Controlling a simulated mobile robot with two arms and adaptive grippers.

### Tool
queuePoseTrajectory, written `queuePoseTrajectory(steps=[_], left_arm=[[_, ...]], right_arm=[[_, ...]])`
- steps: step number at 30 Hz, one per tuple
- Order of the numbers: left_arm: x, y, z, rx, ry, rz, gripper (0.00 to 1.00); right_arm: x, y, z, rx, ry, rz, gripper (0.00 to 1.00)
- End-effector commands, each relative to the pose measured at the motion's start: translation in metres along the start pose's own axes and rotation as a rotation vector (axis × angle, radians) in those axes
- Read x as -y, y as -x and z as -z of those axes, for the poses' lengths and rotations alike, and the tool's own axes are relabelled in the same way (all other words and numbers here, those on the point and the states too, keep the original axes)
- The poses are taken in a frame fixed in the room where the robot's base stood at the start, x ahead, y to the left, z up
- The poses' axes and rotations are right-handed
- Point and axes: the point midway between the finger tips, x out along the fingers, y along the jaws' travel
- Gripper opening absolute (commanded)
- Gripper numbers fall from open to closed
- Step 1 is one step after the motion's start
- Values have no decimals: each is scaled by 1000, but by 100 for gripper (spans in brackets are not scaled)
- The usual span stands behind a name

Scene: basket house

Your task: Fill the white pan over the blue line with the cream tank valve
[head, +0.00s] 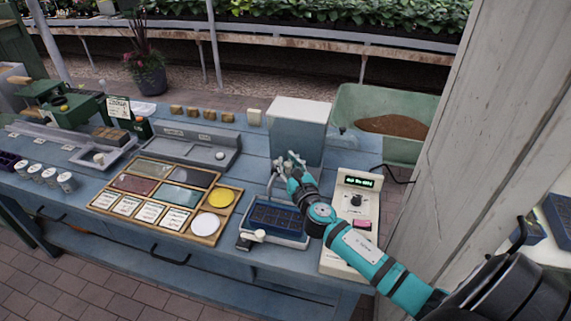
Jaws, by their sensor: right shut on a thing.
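The tank (298,130), a grey-blue box with a pale top, stands at the back right of the blue bench. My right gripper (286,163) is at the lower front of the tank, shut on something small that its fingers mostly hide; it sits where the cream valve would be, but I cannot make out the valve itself. A pale-rimmed pan (290,241) sits in front of the tank, below the gripper, with a dark cell tray (274,215) in it. The blue line and any water level are too small to see. My left gripper is not in view.
A cream console (350,211) with a green display stands right of the pan, under my right arm. A wooden frame (206,239) with coloured panels and discs lies to the left. A green wheelbarrow (360,103) stands behind; a wooden post (480,130) rises at right.

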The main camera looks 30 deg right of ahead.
Motion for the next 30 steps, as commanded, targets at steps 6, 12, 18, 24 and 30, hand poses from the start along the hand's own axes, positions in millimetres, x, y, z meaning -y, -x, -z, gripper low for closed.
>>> queuePoseTrajectory(steps=[6, 12, 18, 24, 30], left_arm=[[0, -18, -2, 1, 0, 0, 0], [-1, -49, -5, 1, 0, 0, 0], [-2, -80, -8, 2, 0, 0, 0], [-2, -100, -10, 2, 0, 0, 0], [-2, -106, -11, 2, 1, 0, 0]], right_arm=[[12, -4, 8, -6, 13, -171, 0], [19, -9, 12, -5, 9, -328, 0], [22, -14, 11, -5, 5, -454, 0], [25, -17, 8, -5, 2, -532, 0], [25, -19, 5, -6, 1, -567, 0]])
